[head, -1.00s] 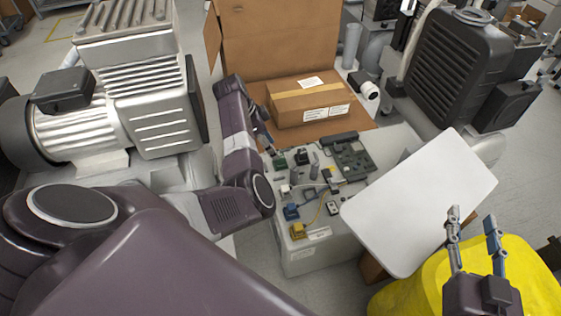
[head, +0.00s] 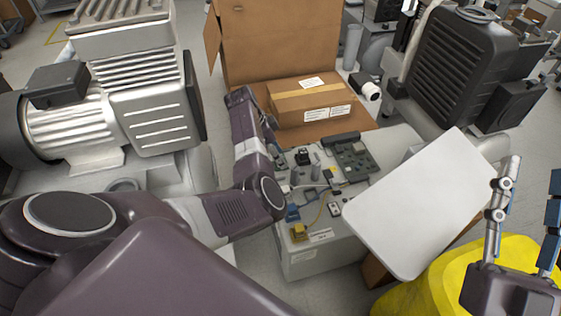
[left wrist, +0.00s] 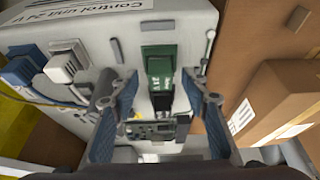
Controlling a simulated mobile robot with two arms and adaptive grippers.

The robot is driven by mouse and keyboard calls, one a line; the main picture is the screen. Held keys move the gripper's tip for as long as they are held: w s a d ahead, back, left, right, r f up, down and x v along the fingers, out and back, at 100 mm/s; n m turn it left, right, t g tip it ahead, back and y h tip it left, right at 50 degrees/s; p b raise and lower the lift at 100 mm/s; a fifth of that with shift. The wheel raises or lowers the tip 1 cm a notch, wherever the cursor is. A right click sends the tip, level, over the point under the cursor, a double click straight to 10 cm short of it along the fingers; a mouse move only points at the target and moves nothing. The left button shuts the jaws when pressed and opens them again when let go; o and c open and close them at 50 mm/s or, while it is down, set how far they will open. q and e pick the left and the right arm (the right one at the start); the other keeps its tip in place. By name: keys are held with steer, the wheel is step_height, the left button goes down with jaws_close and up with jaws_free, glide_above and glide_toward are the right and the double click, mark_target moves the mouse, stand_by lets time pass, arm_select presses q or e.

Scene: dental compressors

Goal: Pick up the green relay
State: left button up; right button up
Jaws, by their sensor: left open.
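The green relay (left wrist: 160,62) stands on the light grey panel of the control unit, near the centre of the left wrist view. My left gripper (left wrist: 158,85) is open, with one blue-padded finger on each side of the relay's line and space between fingers and relay. I cannot tell how far above the panel the fingertips are. In the head view my left arm hides most of the relay and its gripper. My right gripper (head: 531,180) is open and empty at the lower right, its fingers wide apart.
The control unit (head: 305,262) also carries a black block (head: 302,157), a dark circuit board (head: 354,160), and blue and yellow connectors. A cardboard box (head: 310,103) lies behind it. A white board (head: 425,205) is close on the right, above a yellow object (head: 415,297).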

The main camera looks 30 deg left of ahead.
arm_select(q)
jaws_close()
stand_by(0.3)
steer(key=shift+r, duration=0.1)
